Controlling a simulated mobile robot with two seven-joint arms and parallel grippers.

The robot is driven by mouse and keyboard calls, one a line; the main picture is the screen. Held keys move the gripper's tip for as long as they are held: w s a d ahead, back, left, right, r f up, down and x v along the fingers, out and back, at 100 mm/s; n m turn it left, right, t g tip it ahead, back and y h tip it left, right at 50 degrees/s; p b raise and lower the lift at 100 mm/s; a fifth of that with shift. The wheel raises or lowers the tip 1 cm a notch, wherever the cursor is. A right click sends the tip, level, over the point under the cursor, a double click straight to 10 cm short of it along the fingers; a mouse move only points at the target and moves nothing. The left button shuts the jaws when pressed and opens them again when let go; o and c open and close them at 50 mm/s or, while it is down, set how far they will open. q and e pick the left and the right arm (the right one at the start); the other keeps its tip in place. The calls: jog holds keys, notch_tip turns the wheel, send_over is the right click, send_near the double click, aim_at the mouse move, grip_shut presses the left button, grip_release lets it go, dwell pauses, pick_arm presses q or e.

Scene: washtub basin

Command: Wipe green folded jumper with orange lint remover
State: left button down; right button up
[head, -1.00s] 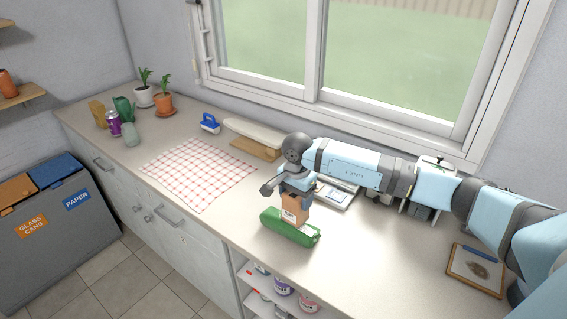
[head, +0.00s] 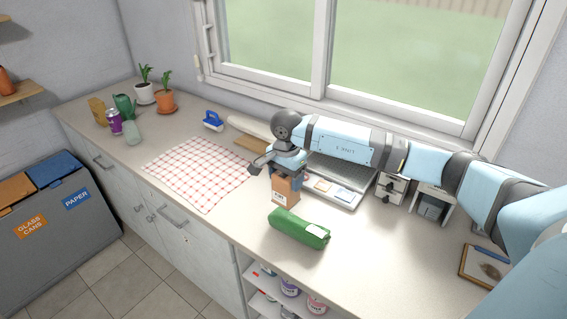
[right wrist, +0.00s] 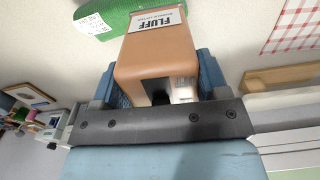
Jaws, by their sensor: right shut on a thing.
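The green folded jumper (head: 291,224) lies on the counter near its front edge, with a white label at its right end. My right gripper (head: 287,178) is shut on the orange lint remover (head: 284,192), just behind the jumper in the head view. The lint remover is upright, with its labelled side facing the jumper. I cannot tell whether it touches the counter. In the right wrist view, the lint remover (right wrist: 155,50) sits between the blue fingers, and part of the jumper (right wrist: 122,12) shows beyond it. My left gripper is not in view.
A red-and-white checked cloth (head: 200,172) lies to the left. A clipboard (head: 484,266) lies at the right. The counter right of the jumper is clear.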

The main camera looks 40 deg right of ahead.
jog(key=shift+w+r+p, duration=0.25)
jog(key=shift+r+p, duration=0.15)
jog(key=shift+r, duration=0.8)
jog(key=shift+s+r, duration=0.1)
jog(key=shift+r, duration=0.75)
